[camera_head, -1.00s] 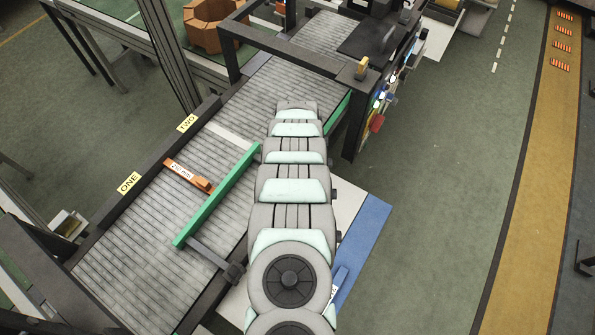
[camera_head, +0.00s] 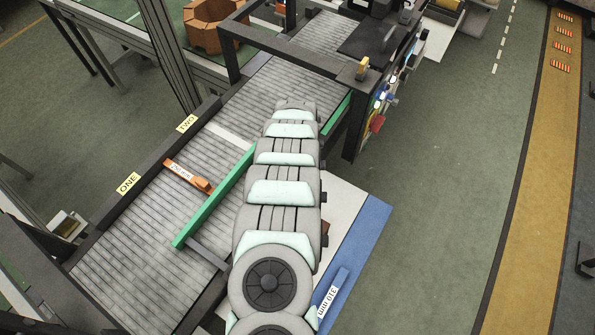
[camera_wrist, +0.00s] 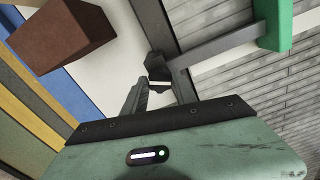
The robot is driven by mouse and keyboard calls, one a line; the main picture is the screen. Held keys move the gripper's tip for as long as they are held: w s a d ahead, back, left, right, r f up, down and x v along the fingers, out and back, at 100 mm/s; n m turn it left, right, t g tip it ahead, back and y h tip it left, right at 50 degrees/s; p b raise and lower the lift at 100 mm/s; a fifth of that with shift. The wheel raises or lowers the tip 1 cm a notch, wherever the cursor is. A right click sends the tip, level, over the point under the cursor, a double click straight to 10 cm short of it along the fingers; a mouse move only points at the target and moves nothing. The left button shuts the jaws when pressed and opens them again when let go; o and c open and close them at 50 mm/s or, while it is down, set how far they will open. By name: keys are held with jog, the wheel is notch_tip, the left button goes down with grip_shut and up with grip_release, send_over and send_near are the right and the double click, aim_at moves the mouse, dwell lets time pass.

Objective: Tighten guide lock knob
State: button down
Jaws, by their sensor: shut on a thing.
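The dark guide lock knob (camera_wrist: 157,66) sits at the conveyor edge where the grey guide rod (camera_wrist: 215,46) meets the frame. In the wrist view my gripper (camera_wrist: 158,88) is shut on the knob, with its fingers to either side. The rod also shows in the head view (camera_head: 208,253), ending at the green guide rail (camera_head: 215,207). The rail also shows in the wrist view (camera_wrist: 276,22). In the head view my arm hides the knob and my gripper. The knob's turned angle cannot be told.
An orange gauge block (camera_head: 188,175) lies across the rollers beside the rail. ONE (camera_head: 129,184) and TWO (camera_head: 187,123) labels mark the far side. A blue piece labelled 310 mm (camera_head: 328,301) lies on the right-hand panel. A brown brick (camera_wrist: 60,40) is near my gripper.

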jog(key=c, duration=1)
grip_release()
jog(key=shift+r, duration=0.1)
notch_tip(320, 180, up, 11)
jog(key=b, duration=0.1)
jog(key=shift+f, duration=0.2)
